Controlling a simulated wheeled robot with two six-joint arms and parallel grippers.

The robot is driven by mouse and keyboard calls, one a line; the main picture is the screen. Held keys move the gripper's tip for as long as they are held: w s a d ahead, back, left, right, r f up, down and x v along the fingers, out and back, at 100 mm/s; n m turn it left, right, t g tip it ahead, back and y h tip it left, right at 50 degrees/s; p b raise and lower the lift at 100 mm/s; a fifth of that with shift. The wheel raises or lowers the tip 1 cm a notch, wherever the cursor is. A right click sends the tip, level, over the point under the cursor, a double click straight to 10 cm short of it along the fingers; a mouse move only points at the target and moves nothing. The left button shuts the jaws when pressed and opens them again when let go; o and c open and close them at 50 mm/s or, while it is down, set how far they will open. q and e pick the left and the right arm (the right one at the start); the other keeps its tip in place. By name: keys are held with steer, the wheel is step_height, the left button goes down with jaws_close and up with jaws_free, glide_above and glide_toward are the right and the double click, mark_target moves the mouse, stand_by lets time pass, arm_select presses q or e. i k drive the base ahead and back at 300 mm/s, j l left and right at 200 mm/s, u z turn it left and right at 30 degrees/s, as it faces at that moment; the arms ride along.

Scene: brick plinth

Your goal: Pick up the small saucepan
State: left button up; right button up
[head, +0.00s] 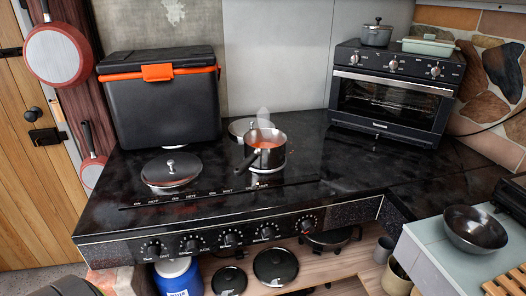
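The small saucepan (272,160) stands upright on the black stove top, right of its middle. It has shiny metal sides and something orange-red inside. A faint white wisp like steam hangs above it. Its dark handle (247,163) points toward the front left. Neither of my grippers shows in the head view, so I cannot see how they stand relative to the saucepan.
A black cooler box (163,105) and a toaster oven (392,95) stand behind. The surface right of the saucepan is clear.

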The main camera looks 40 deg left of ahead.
mark_target(265, 146)
steer(key=u, duration=1.3)
